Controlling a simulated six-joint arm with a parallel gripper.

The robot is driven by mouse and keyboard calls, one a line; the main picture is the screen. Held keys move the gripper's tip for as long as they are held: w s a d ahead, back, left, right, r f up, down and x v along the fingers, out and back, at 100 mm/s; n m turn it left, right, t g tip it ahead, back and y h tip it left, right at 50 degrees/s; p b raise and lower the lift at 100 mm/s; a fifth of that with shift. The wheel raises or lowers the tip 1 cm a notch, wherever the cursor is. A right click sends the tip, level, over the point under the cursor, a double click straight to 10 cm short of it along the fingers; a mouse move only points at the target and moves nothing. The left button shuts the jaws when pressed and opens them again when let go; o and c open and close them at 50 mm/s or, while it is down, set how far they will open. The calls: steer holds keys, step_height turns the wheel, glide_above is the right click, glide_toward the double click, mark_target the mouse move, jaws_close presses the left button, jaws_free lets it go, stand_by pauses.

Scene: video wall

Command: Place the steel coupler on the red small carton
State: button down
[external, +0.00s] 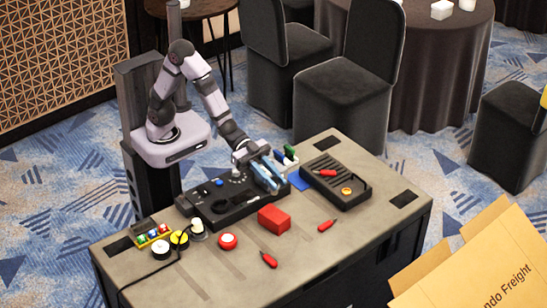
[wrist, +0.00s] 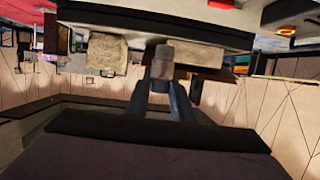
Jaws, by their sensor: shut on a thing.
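The red small carton (external: 273,219) sits on the table, in front of the black panel. My gripper (external: 270,178) is behind the carton in the picture, over the right end of the panel, its light-blue fingers pointing down to the right. In the wrist view my gripper (wrist: 162,82) is shut on a short grey cylinder, the steel coupler (wrist: 163,60). In the external view I cannot make out the coupler at the fingertips. I cannot tell how high it is held.
The black panel (external: 228,205) carries several knobs. A dark slotted tray (external: 345,194) stands at the right, with a red-handled tool in it. Red tools (external: 268,260) and a red button (external: 228,241) lie in front. A bin of small coloured parts (external: 153,236) is at the left.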

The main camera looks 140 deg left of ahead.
steer(key=shift+f+b, duration=0.35)
steer(key=shift+f, duration=4.2)
steer(key=shift+f, duration=0.2)
steer(key=c, duration=1.5)
jaws_free()
steer(key=shift+c, duration=0.2)
steer(key=shift+r, duration=0.15)
